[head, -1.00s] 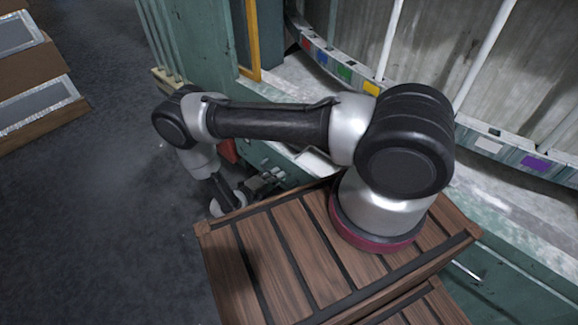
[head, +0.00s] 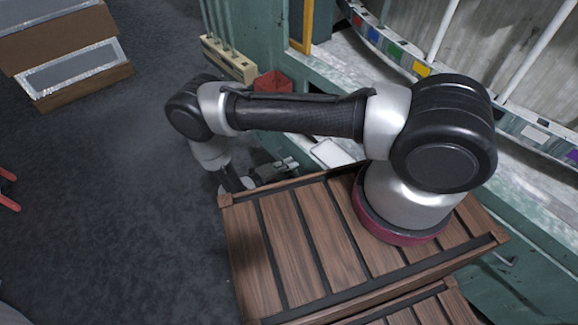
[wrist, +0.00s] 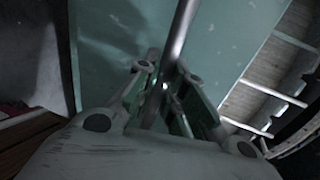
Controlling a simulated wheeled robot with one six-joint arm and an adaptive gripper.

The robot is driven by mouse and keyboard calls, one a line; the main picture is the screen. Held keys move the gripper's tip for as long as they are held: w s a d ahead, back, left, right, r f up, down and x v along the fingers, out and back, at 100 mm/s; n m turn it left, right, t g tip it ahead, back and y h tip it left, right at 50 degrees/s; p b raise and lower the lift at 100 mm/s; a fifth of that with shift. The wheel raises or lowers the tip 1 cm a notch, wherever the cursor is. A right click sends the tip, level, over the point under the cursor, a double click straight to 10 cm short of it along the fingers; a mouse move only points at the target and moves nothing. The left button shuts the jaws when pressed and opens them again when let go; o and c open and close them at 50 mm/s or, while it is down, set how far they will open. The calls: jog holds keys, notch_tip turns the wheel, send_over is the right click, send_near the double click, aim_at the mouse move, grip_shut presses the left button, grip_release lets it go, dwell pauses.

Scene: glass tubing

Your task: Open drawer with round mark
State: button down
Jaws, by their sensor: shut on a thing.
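In the wrist view, a teal panel (wrist: 225,40), which looks like a drawer front, fills the middle. A grey metal bar (wrist: 182,30), which looks like its handle, runs down from the top edge to between my fingers. My gripper (wrist: 168,88) is shut on this bar. In the head view my gripper (head: 280,168) is low beside the teal bench (head: 270,60), just past the edge of my wooden deck. The handle and most of the bench front are hidden there by my arm and deck. No round mark is visible in either current view.
A red box (head: 273,83) and a pale rack (head: 229,60) with upright rods stand at the bench's near side. Brown boxes with grey tops (head: 72,68) are at the upper left. A red object (head: 8,190) shows at the left edge. Dark floor (head: 110,210) between is clear.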

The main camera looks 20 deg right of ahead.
jog(key=c, duration=1.5)
grip_release()
jog(key=v, duration=1.2)
jog(key=shift+f, duration=0.15)
